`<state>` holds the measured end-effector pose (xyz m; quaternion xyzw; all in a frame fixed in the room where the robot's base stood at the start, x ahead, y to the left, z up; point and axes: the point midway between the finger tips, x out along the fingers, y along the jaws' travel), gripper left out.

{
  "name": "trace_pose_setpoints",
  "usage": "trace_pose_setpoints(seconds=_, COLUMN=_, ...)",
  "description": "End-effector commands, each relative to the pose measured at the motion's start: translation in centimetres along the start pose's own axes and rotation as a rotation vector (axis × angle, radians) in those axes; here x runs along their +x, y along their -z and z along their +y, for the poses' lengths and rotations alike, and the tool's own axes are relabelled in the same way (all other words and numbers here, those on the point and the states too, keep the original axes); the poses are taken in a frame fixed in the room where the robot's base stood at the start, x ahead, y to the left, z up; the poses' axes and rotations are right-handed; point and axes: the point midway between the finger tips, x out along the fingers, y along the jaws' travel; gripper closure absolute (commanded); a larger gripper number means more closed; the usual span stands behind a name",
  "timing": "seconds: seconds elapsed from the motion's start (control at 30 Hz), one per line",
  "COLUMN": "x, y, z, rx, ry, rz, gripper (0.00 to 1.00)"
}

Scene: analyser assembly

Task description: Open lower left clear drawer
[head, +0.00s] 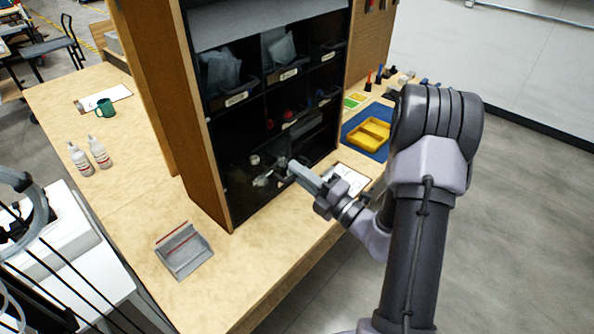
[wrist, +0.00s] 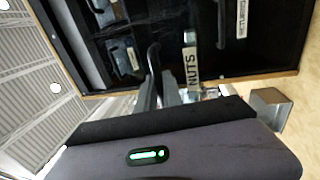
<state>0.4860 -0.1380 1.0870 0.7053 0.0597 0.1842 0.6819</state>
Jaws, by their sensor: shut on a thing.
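The dark shelf unit (head: 200,140) with wooden sides stands on the bench. In its lower left compartment, the clear drawer (head: 262,181) is hard to make out against the black inside. In the wrist view, a pale label reading NUTS (wrist: 191,68) sits at the drawer front, right beside the fingers. My gripper (head: 283,173) reaches in from the right at the front of this compartment. Its fingers (wrist: 158,80) look closed together on the drawer's front part. The exact grip is partly hidden by the fingers and gripper body.
Bins with bags and coloured parts fill the upper rows. A yellow tray (head: 368,134) on a blue mat stands right.

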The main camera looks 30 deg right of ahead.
Motion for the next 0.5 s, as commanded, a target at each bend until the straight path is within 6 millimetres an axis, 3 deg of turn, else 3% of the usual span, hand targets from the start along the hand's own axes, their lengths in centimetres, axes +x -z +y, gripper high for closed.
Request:
trace_pose_setpoints(seconds=0.3, x=-0.6, y=0.08, z=0.03, rx=0.002, ry=0.002, rz=0.001, gripper=1.0)
trace_pose_setpoints(seconds=0.33, x=-0.6, y=0.08, z=0.03, rx=0.001, ry=0.002, rz=0.001, gripper=0.87)
trace_pose_setpoints(seconds=0.43, x=-0.6, y=0.07, z=0.03, rx=0.001, ry=0.002, rz=0.001, gripper=0.68)
trace_pose_setpoints(seconds=0.5, x=-0.6, y=0.07, z=0.03, rx=0.001, ry=0.002, rz=0.0, gripper=0.68)
